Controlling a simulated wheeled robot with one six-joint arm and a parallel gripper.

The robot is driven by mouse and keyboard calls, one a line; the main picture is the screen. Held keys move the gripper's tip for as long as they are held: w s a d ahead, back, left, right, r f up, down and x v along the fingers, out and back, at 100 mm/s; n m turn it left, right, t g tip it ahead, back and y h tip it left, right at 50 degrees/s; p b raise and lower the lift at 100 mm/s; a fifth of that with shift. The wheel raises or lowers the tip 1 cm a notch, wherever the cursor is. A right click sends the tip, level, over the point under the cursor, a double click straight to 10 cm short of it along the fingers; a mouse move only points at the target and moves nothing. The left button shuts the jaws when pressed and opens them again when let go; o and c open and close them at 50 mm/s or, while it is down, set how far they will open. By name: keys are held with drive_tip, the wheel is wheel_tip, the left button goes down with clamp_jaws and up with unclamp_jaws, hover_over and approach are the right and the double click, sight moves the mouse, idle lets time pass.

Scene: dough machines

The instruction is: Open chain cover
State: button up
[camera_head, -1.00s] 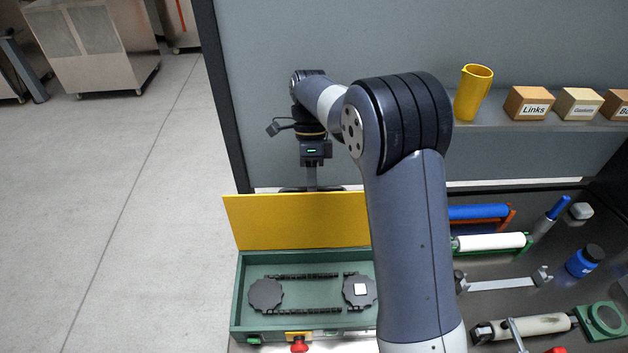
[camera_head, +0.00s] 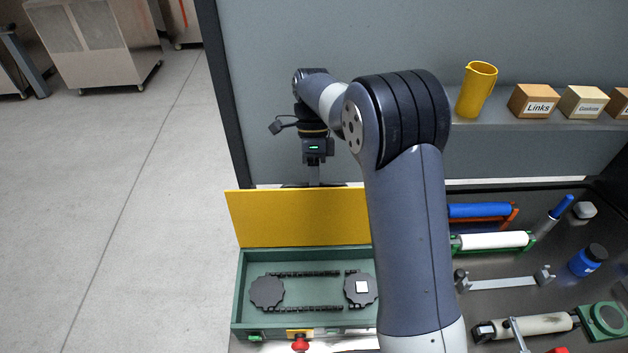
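The yellow chain cover (camera_head: 290,219) stands upright along the back edge of the green box (camera_head: 242,290), swung open. Inside the box, a black chain (camera_head: 300,274) lies in two runs between two dark sprockets (camera_head: 267,292) and (camera_head: 360,288). The right sprocket has a white square on it. My gripper (camera_head: 314,184) points down just behind the top edge of the cover. Its fingers are mostly hidden behind the cover, so I cannot see whether they touch it or are open.
A red knob (camera_head: 300,344) and a green button (camera_head: 255,338) sit on the box front. To the right lie a blue roller (camera_head: 478,211), a white roller (camera_head: 492,241) and a blue jar (camera_head: 587,260). A shelf behind holds a yellow jug (camera_head: 477,90) and labelled blocks (camera_head: 534,101). A grey wall stands behind my gripper.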

drive_tip(key=v, duration=0.7)
drive_tip(key=shift+r+b, duration=0.2)
drive_tip(key=shift+b, duration=0.25)
drive_tip(key=shift+w, duration=0.1)
drive_tip(key=shift+p+x, duration=0.45)
drive_tip(key=shift+x, duration=3.15)
